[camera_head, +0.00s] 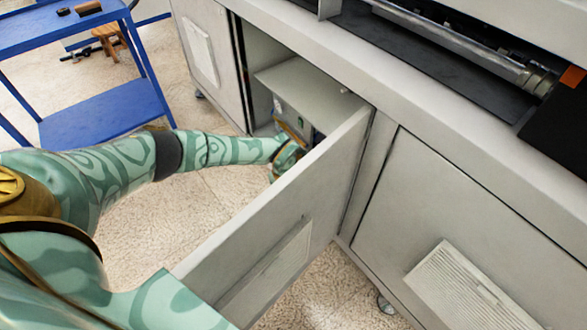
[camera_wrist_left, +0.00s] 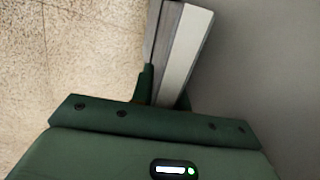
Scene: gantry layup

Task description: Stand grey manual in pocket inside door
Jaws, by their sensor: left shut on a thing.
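The cabinet door (camera_head: 285,205) stands open toward me, and its inner face is turned away from the head view. My left arm reaches past its far side, with my left gripper (camera_head: 288,150) partly hidden near the door's upper edge. In the left wrist view my left gripper (camera_wrist_left: 165,98) is shut on the grey manual (camera_wrist_left: 184,55), seen nearly edge-on as grey and pale strips. A plain grey surface, apparently the door's inside (camera_wrist_left: 260,80), lies close to the right of the manual. I cannot make out the pocket in either view. My right gripper is not in view.
The open cabinet (camera_head: 262,55) has a shelf (camera_head: 305,85) and a grey box with a green spot below it. A closed vented door (camera_head: 470,220) is at right. A blue cart (camera_head: 95,105) stands at upper left.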

